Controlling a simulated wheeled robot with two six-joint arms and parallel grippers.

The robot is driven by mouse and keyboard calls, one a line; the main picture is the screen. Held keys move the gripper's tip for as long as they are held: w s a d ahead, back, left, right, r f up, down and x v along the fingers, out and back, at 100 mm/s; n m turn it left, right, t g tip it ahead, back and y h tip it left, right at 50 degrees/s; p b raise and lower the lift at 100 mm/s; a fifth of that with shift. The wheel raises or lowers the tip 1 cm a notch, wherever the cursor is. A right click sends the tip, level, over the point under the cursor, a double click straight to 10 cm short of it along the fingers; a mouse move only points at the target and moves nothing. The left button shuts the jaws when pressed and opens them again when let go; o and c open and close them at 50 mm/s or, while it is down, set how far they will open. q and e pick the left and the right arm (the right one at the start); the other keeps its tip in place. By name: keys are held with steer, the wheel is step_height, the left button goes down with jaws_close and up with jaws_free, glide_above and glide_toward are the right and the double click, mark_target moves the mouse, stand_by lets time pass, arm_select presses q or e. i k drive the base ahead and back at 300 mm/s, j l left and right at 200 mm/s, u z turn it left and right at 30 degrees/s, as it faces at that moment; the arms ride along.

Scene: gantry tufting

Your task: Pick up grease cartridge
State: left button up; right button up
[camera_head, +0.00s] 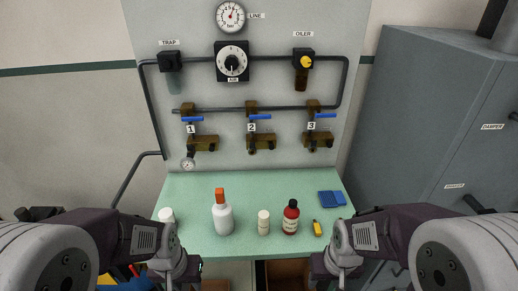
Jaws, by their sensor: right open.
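A small cream cylinder (263,222) stands upright on the green bench top (240,183); it may be the grease cartridge, though I cannot read any label. A white bottle with an orange cap (222,215) stands to its left. A dark red bottle with a pale label (290,217) stands to its right. My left gripper (172,272) is at the front left of the bench, apart from the cylinder; its jaws are too unclear to judge. My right gripper (338,268) is at the front right, open and apart from the bottles.
A white container (166,215) stands at the bench's left, partly behind my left arm. A yellow item (317,228) and blue pads (332,198) lie at the right. The panel (215,90) with pipes and valves rises behind. A grey cabinet (430,120) stands right. The rear bench is clear.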

mark_target(263, 219)
steer(key=j+z, duration=0.1)
steer(key=j, duration=1.5)
steer(key=k, duration=0.05)
